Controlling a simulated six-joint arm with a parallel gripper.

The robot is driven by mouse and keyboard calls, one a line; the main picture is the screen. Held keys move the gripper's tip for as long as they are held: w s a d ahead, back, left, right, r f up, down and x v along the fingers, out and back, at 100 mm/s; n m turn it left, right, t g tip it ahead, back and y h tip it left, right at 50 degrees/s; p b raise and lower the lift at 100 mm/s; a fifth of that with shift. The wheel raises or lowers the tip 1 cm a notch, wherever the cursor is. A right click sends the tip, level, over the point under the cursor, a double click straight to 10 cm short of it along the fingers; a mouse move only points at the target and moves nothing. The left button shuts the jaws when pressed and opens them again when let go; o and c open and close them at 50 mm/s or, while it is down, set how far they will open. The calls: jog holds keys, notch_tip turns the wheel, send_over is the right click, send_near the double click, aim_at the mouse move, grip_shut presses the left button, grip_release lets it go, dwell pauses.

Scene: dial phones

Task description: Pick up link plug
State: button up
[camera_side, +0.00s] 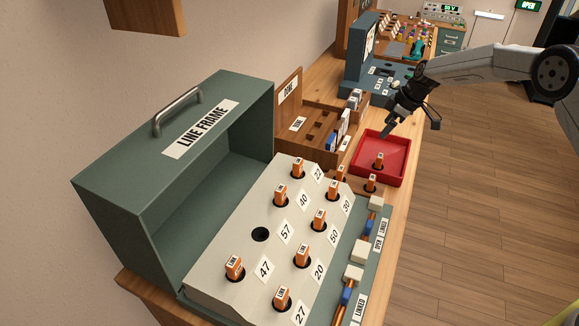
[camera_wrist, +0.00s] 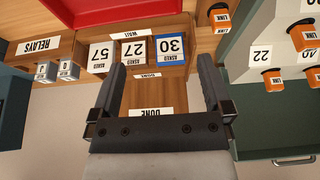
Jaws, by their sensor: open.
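Link plugs are orange blocks with white LINK labels. One link plug (camera_side: 379,160) stands in the red tray (camera_side: 405,165), and another (camera_side: 370,183) stands just in front of the tray. Several more sit in the sockets of the sloped numbered panel (camera_side: 215,277), beside labels such as 47, 20 and 27. One socket (camera_side: 260,234) is empty. My gripper (camera_side: 410,128) hangs above the back of the red tray. In the wrist view my gripper (camera_wrist: 162,72) is open and empty, above a wooden rack. Link plugs (camera_wrist: 221,18) show there at the upper right, outside the jaws.
The green LINE FRAME case (camera_side: 120,180) stands at the left.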

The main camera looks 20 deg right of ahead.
jog(key=shift+c, duration=1)
